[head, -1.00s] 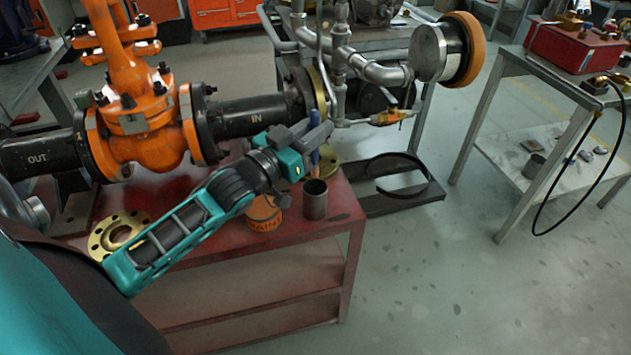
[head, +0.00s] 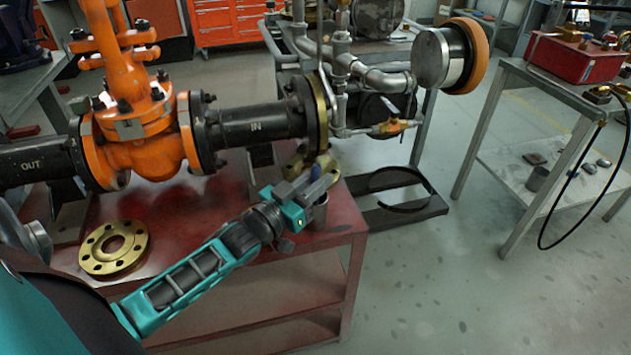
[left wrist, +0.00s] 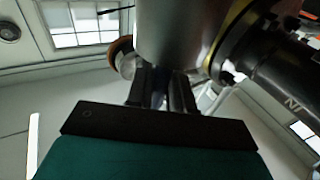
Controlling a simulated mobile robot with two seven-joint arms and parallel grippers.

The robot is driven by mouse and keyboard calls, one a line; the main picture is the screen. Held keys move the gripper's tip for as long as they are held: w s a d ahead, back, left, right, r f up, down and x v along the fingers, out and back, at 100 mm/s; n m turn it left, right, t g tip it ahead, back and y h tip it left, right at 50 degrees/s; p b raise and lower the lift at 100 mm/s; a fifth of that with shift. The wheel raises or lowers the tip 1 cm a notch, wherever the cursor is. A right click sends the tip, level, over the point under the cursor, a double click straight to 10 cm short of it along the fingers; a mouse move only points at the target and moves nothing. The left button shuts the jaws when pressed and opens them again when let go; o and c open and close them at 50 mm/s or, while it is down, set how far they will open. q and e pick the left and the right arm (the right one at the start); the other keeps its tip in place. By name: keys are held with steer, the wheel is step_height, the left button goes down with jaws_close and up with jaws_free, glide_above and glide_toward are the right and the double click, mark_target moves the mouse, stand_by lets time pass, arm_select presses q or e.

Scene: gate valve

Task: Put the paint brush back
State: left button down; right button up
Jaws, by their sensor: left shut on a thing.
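My left gripper (head: 303,186) is shut on the paint brush (head: 316,171), whose blue handle end sticks up above the fingers in the head view. The gripper is low over a grey metal cup (head: 321,213) on the red bench, and partly covers it. The brush's lower part is hidden, so I cannot tell how deep it is in the cup. In the left wrist view the dark fingers (left wrist: 160,92) are close together, with a dark bluish strip between them. My right gripper is not in view.
The red bench (head: 345,238) carries a gold flange (head: 115,247) at left and another gold part (head: 300,165) behind the gripper. The orange valve (head: 135,140) and black IN pipe (head: 255,125) stand behind. Open floor lies to the right.

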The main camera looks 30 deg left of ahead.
arm_select(q)
steer(key=shift+f, duration=0.15)
steer(key=c, duration=1)
jaws_free()
steer(key=shift+s, duration=0.2)
steer(key=p+v, duration=0.2)
steer(key=v, duration=0.9)
steer(key=s+d+f+g, duration=0.2)
steer(key=d+f+g, duration=0.2)
steer(key=d, duration=0.4)
steer(key=s+d+f+g, duration=0.3)
steer(key=d+f+g, duration=0.1)
steer(key=d, duration=0.5)
steer(key=shift+d+f+m+y, duration=0.15)
steer(key=shift+f+m+y, duration=0.15)
steer(key=shift+f+y, duration=0.15)
